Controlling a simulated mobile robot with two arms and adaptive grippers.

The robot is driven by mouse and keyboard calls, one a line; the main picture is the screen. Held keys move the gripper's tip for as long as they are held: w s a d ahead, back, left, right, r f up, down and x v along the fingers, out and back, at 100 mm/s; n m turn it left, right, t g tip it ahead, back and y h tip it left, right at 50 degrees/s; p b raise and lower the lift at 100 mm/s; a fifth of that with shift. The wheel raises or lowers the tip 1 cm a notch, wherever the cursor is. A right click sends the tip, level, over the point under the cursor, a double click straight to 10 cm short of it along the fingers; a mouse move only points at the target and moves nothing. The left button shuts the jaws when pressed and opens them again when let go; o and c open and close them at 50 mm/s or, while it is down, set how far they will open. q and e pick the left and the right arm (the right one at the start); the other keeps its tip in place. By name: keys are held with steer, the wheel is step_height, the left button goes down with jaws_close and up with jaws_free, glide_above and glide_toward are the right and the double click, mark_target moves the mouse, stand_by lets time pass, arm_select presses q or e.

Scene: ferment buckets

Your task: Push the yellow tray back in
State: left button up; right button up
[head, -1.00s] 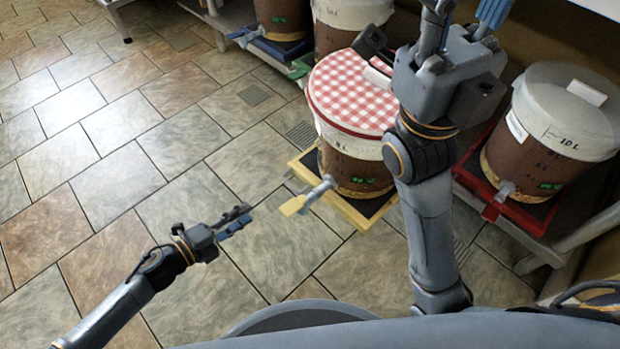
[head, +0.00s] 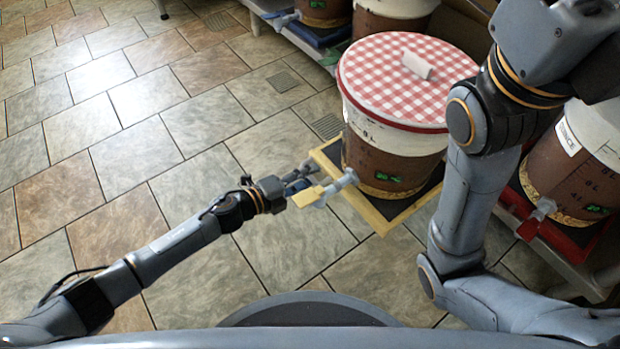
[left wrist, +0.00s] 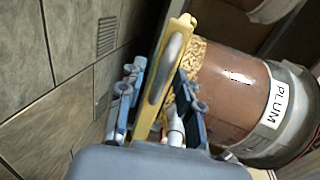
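The yellow tray (head: 385,222) sticks out from the shelf, low over the floor. A brown bucket (head: 380,160) with a white upper part and a red-checkered lid (head: 395,75) stands on it. My left gripper (head: 302,178) is at the tray's front, close by the tap. In the left wrist view its fingers (left wrist: 163,100) are apart, with the tray's yellow edge (left wrist: 180,30) and a grey handle (left wrist: 172,65) between them. Contact is unclear. My right gripper is outside the views.
A red tray (head: 545,232) with another bucket (head: 565,180) is on the right. A blue tray (head: 318,36) with a bucket is at the back. My right arm covers part of the space between the buckets. The tiled floor at left is clear.

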arm_select(q)
steer(key=shift+w+d, duration=0.25)
steer(key=shift+d, duration=0.15)
steer(key=shift+c, duration=0.2)
jaws_close()
